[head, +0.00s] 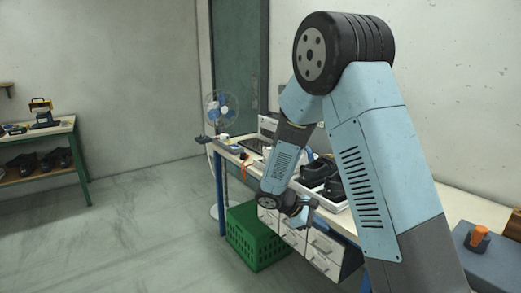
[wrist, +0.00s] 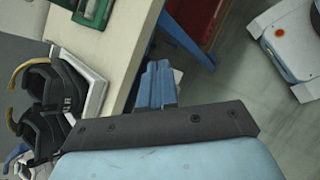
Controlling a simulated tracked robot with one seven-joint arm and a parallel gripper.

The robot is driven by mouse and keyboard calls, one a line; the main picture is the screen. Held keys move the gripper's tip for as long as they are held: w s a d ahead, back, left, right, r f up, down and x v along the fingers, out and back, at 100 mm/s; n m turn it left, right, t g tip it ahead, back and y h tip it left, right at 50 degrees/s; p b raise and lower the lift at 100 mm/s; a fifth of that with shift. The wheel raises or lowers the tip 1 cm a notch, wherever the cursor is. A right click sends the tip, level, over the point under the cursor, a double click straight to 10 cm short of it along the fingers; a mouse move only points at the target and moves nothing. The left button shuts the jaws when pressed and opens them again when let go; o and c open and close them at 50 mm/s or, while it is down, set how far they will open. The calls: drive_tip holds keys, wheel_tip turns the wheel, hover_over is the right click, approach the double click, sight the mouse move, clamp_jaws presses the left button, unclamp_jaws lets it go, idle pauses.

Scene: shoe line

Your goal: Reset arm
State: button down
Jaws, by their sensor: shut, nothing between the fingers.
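My gripper (wrist: 157,72) shows in the wrist view as two blue fingers pressed together with nothing between them. It points out over the floor beside the workbench edge. In the head view my arm rises, bends at the top and comes down in front of the workbench (head: 465,207). The gripper end is low, near the drawers, and its fingers are hard to make out there.
Dark shoes (head: 318,172) sit in a white tray on the bench; shoes (wrist: 45,95) also show in the wrist view. A green crate (head: 258,240) stands on the floor by the drawers (head: 322,262). A fan (head: 222,112) stands behind. The left floor is clear.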

drive_tip(key=s+d+r+m+t+y, duration=0.2)
drive_tip(key=s+r+m+y, duration=0.3)
drive_tip(key=s+r, duration=0.7)
drive_tip(key=s+d+r+m+t+y, duration=0.2)
drive_tip(key=s+r+m+y, duration=0.3)
drive_tip(key=s+r, duration=0.8)
drive_tip(key=shift+s+d+m+t, duration=0.25)
drive_tip(key=shift+m+t, duration=0.25)
drive_tip(key=shift+m, duration=0.6)
drive_tip(key=shift+w, duration=0.1)
